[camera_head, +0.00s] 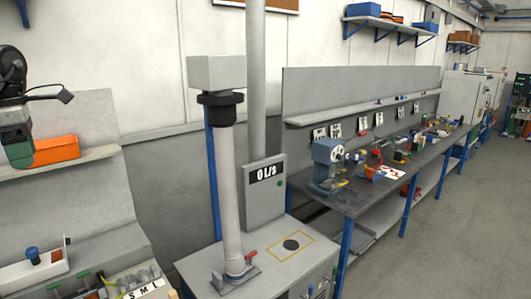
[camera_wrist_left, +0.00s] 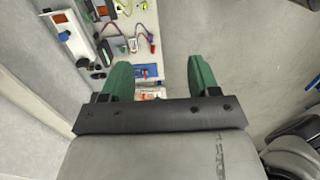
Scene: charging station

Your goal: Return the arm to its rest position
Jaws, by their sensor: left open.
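My left gripper (camera_head: 17,146) hangs at the left edge of the head view, with a dark wrist and a green finger, in front of the shelf. In the left wrist view its two green fingers (camera_wrist_left: 160,76) are spread apart with nothing between them, so it is open and empty. The floor and the edge of a cluttered bench top show beyond the fingers. My right gripper is in neither view.
An orange bin (camera_head: 56,150) sits on the shelf (camera_head: 95,153), close beside my left gripper in the picture. A grey pipe (camera_head: 226,190) stands upright on a cabinet beside a box marked "0 L/s" (camera_head: 264,195). A workbench (camera_head: 365,207) runs along the wall. The floor (camera_head: 470,230) at right is clear.

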